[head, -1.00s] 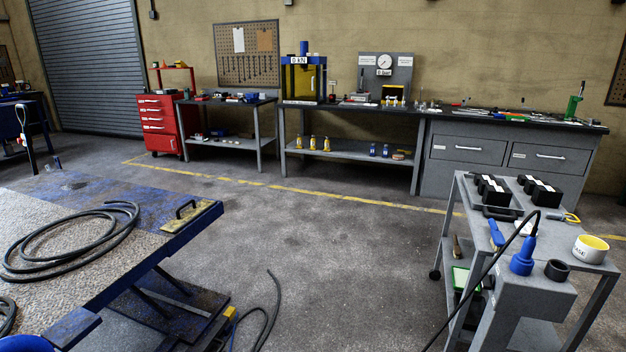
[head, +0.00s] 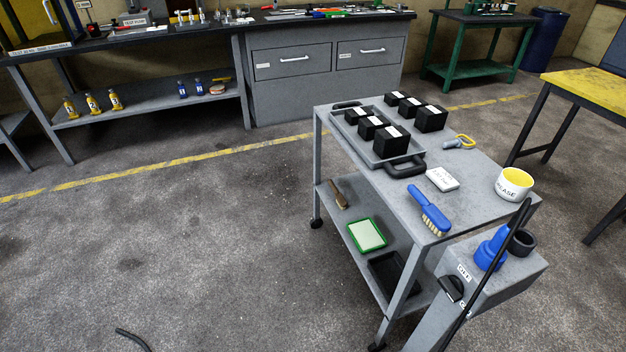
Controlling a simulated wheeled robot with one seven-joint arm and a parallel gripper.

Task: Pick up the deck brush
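A blue-handled brush (head: 430,208) with pale bristles lies on the top deck of the grey trolley (head: 385,208), near its front left edge. A second, brown brush-like thing (head: 338,194) lies on the trolley's lower shelf, partly in shade; its kind is hard to tell. My gripper is not in view.
A thin black line (head: 490,268) crosses the front right.

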